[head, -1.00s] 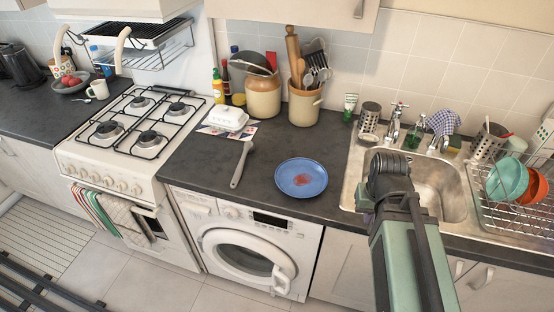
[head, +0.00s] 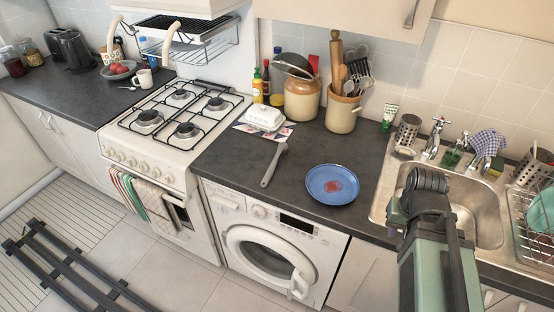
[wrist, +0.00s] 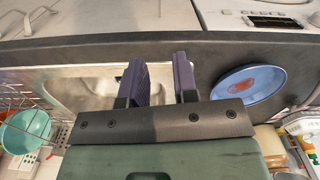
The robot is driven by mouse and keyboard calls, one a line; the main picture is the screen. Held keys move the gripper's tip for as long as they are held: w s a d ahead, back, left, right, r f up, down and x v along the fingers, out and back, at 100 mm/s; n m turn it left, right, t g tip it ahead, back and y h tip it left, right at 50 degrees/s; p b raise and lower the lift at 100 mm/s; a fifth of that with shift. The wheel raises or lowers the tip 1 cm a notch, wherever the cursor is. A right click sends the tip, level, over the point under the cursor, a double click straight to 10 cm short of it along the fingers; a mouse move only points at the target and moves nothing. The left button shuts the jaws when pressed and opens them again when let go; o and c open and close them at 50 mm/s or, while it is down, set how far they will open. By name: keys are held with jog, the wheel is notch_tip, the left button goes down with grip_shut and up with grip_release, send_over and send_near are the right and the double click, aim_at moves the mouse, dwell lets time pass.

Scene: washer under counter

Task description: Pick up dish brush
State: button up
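The likely dish brush, a grey long-handled tool (head: 274,165), lies flat on the dark worktop (head: 225,165) between the white butter dish and the blue plate. Its head points to the back, its handle to the front edge. I cannot make it out in the wrist view. My gripper (wrist: 159,75) shows two dark purple fingers standing apart with nothing between them, so it is open and empty. It is over the sink's front area, to the right of the plate and well apart from the brush. In the head view my arm mostly hides the gripper.
The blue plate (head: 332,185) with a red patch lies right of the brush; it also shows in the wrist view (wrist: 249,85). Behind are a white butter dish (head: 264,117) and a utensil crock (head: 342,112). The hob (head: 180,118) is left, the sink (head: 490,215) right.

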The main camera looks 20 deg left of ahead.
jog(key=o, duration=0.5)
jog(key=b, duration=0.6)
send_over(269, 172)
jog(key=shift+m, duration=0.4)
jog(key=f, duration=0.6)
jog(key=shift+s+f, duration=0.2)
jog(key=f+b, duration=0.5)
jog(key=shift+w+f+b, duration=0.15)
jog(key=shift+w+b, duration=0.05)
jog(key=shift+b, duration=0.15)
jog(key=shift+r, duration=0.25)
jog(key=c, duration=1)
